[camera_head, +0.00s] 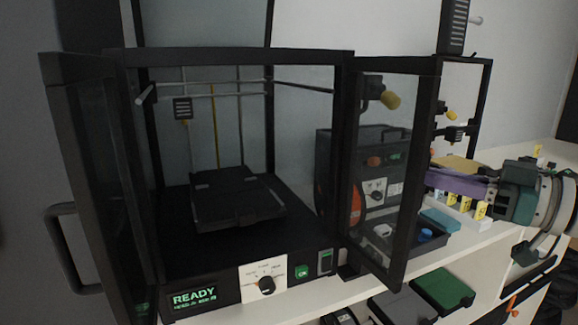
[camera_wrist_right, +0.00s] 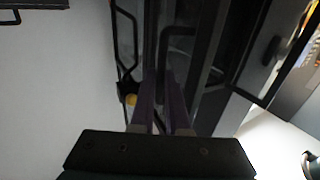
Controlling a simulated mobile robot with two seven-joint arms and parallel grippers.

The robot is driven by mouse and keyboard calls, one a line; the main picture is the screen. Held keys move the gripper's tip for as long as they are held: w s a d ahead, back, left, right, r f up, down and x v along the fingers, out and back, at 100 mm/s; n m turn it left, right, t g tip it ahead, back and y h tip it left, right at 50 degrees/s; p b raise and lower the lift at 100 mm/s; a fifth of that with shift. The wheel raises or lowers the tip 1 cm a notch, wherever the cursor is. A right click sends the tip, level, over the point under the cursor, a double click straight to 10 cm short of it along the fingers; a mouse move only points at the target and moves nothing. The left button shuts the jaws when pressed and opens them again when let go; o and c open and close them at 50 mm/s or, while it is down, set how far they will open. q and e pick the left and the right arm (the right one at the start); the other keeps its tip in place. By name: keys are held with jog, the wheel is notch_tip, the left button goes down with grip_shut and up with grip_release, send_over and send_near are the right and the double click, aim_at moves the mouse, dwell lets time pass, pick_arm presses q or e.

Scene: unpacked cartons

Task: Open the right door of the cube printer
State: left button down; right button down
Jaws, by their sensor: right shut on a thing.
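The cube printer (camera_head: 238,57) has a black frame, a bed inside and a lit READY panel. Its right door (camera_head: 409,180), dark-framed with a clear pane, stands swung outward from the right post. My right gripper (camera_head: 432,178), with purple fingers, reaches in from the right to the door's outer side. In the right wrist view the fingers (camera_wrist_right: 161,88) are shut on the door's dark handle (camera_wrist_right: 165,48); the exact contact is hard to see. The left door (camera_head: 92,185) also stands open, with a black handle (camera_head: 62,245). My left gripper is not in view.
Behind the right door stand a dark machine (camera_head: 350,150) with knobs and a tray with a blue item. Several yellow-labelled items (camera_head: 481,210) line the shelf near my right arm. Green and grey bins (camera_head: 443,289) sit below. The area before the printer's front opening is clear.

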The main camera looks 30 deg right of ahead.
jog(key=c, duration=1.1)
grip_release()
jog(key=shift+w+a+r, duration=0.1)
jog(key=shift+w+a, duration=0.05)
jog(key=shift+w, duration=0.1)
jog(key=shift+c, duration=0.2)
jog(key=shift+o, duration=1.1)
jog(key=shift+s, duration=0.1)
jog(key=shift+s, duration=0.1)
jog(key=p+v, duration=0.1)
jog(key=v, duration=0.8)
jog(key=shift+s+d, duration=0.2)
jog(key=shift+s, duration=0.1)
